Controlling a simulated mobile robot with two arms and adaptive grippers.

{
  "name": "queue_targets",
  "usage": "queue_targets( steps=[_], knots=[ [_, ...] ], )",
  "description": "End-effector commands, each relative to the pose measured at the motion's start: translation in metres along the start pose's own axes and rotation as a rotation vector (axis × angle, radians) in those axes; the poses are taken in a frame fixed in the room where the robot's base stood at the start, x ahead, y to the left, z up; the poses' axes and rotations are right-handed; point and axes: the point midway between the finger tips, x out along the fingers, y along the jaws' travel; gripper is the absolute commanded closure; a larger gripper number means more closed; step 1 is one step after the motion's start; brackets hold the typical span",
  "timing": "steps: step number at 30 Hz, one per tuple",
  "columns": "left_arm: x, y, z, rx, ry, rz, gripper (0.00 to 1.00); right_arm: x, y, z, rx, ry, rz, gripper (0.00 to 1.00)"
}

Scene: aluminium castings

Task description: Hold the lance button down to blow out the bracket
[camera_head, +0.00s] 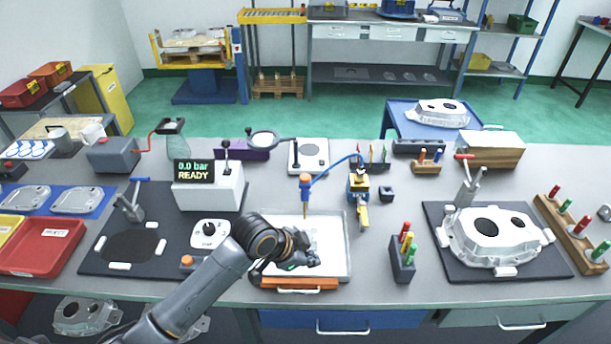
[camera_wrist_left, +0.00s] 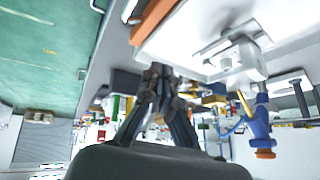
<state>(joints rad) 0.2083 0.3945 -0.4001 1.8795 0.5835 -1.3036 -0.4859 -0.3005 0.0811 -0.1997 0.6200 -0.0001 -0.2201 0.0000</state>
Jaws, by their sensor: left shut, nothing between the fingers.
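The lance (camera_head: 305,192) stands nozzle down over the back of a white tray (camera_head: 339,262), with an orange button on top and a blue hose. In the left wrist view the lance (camera_wrist_left: 260,125) appears inverted at the right, with its orange button and brass nozzle. The pale bracket (camera_wrist_left: 238,60) lies in the tray and is partly hidden by my arm in the head view. My left gripper (camera_head: 314,260) is shut and empty over the tray's front part, apart from the lance button. Its closed fingers show in the left wrist view (camera_wrist_left: 158,72). My right gripper is out of view.
A display (camera_head: 194,171) reads 0.0 bar READY. A clamp fixture with a large casting (camera_head: 492,238) stands at the right, and a screwdriver block (camera_head: 403,258) nearer the tray. A yellow-blue tool (camera_head: 359,190) stands right of the lance. A dark mat (camera_head: 110,262) lies left.

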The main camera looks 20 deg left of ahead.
Motion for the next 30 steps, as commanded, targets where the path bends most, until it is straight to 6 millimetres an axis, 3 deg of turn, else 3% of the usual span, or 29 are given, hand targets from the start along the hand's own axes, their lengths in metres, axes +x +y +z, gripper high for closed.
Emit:
queue_targets(
  steps=[1, 5, 9, 15, 21, 30],
  knots=[
    [-0.006, -0.023, -0.015, 0.058, 0.015, -0.009, 1.0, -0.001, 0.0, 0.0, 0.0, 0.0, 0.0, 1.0],
    [-0.022, -0.069, -0.048, 0.188, 0.053, -0.017, 1.0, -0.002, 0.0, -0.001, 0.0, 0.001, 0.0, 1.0],
    [-0.051, -0.122, -0.081, 0.306, 0.088, -0.042, 1.0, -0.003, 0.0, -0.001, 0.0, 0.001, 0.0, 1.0],
    [-0.097, -0.182, -0.115, 0.413, 0.13, -0.087, 1.0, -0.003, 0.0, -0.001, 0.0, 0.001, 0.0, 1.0],
    [-0.127, -0.212, -0.131, 0.458, 0.154, -0.118, 1.0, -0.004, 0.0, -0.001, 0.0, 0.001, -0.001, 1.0],
    [-0.133, -0.218, -0.134, 0.467, 0.161, -0.124, 1.0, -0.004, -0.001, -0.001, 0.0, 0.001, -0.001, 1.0]
  ],
)
